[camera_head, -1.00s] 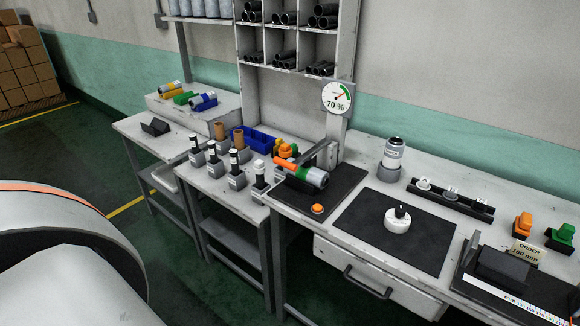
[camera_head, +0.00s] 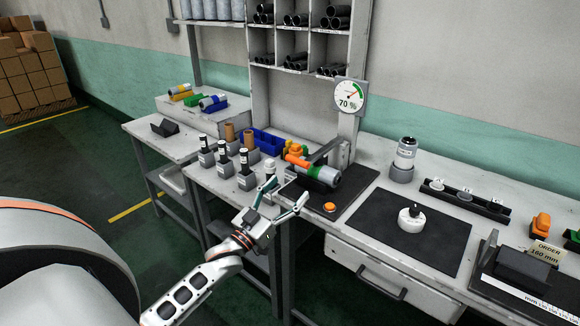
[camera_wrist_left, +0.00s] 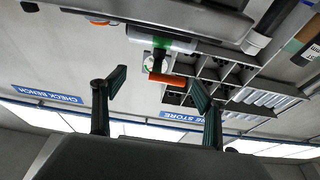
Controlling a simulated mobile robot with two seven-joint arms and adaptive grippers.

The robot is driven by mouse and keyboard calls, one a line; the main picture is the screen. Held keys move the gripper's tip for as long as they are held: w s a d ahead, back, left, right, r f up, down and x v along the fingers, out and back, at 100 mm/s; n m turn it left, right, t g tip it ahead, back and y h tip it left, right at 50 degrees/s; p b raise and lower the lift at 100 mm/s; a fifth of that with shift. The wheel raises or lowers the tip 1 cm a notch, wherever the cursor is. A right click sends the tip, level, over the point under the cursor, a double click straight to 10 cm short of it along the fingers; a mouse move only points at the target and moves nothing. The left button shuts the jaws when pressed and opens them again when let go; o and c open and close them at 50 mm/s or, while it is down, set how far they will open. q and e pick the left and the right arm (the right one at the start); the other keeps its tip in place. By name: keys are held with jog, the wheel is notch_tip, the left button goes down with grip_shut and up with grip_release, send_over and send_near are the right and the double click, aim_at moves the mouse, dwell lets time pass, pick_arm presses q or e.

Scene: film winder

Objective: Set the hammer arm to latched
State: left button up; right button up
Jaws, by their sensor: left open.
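On the black mat in the middle of the bench stands a device with a grey cylinder with a green band (camera_head: 325,175), an orange part (camera_head: 297,161) at its left end, and a grey bar (camera_head: 326,150) reaching from the post. I cannot tell which part is the hammer arm or whether it is latched. My left gripper (camera_head: 287,193) is open and empty, in front of the bench edge and below the device. In the left wrist view its fingers (camera_wrist_left: 160,100) stand wide apart, with the banded cylinder (camera_wrist_left: 175,43) and orange part (camera_wrist_left: 167,80) beyond, not touching. My right gripper is not in view.
An orange button (camera_head: 329,207) sits on the mat near the bench edge. Several black-topped bottles (camera_head: 245,165) stand left of the device. A gauge (camera_head: 350,96) reading 70 % hangs on the post. A white knob (camera_head: 411,218) stands on another black mat to the right.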

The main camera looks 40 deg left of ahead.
aim_at(295, 163)
pick_arm(q)
jog(key=shift+t, duration=0.5)
jog(key=w+r, duration=0.1)
jog(key=w, duration=0.1)
jog(key=w+a+r, duration=0.1)
jog(key=w+r, duration=0.3)
jog(key=shift+w+a+r, duration=0.1)
jog(key=shift+a+r, duration=0.1)
jog(key=shift+a, duration=0.1)
jog(key=shift+x, duration=0.85)
jog(key=shift+f, duration=0.1)
